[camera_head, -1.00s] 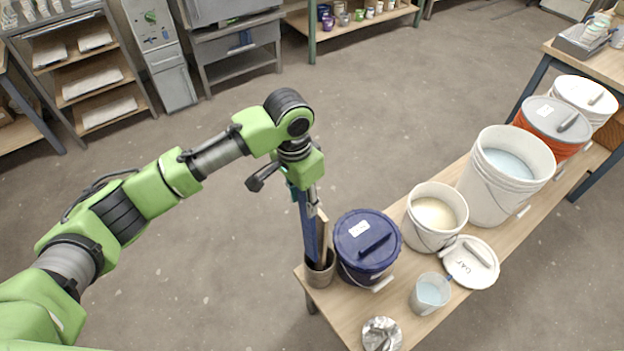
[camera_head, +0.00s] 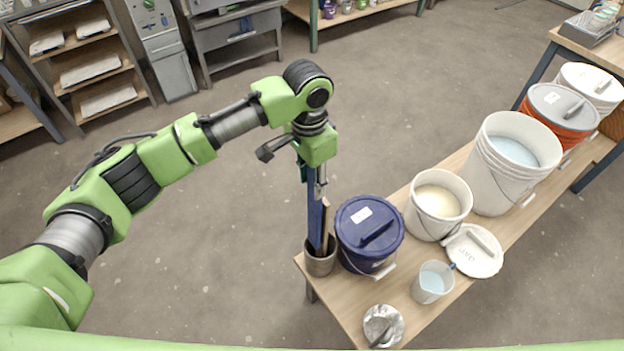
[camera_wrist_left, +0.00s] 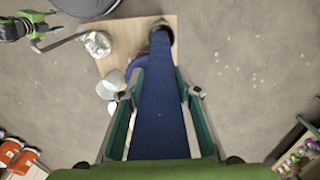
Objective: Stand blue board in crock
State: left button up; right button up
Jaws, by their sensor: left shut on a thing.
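The blue board (camera_head: 314,219) is long and narrow and stands nearly upright, its lower end inside the mouth of the grey-brown crock (camera_head: 320,264) at the table's near left corner. My left gripper (camera_head: 312,183) is shut on the board's upper part, above the crock. In the left wrist view the board (camera_wrist_left: 160,105) runs away between the two green fingers (camera_wrist_left: 158,110) to the dark crock opening. A wooden stick (camera_head: 325,226) also stands in the crock beside the board. Whether the board touches the crock's bottom is hidden.
A dark blue lidded bucket (camera_head: 368,240) stands close to the crock's right. Floor left of the crock is clear.

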aim_at(312, 193)
pick_arm(q)
jog(key=shift+f+b, duration=0.9)
jog(key=shift+f, duration=1.95)
jog(key=shift+f+b, duration=1)
jog(key=shift+f, duration=1.85)
jog(key=shift+f+b, duration=1.15)
jog(key=shift+f, duration=1.8)
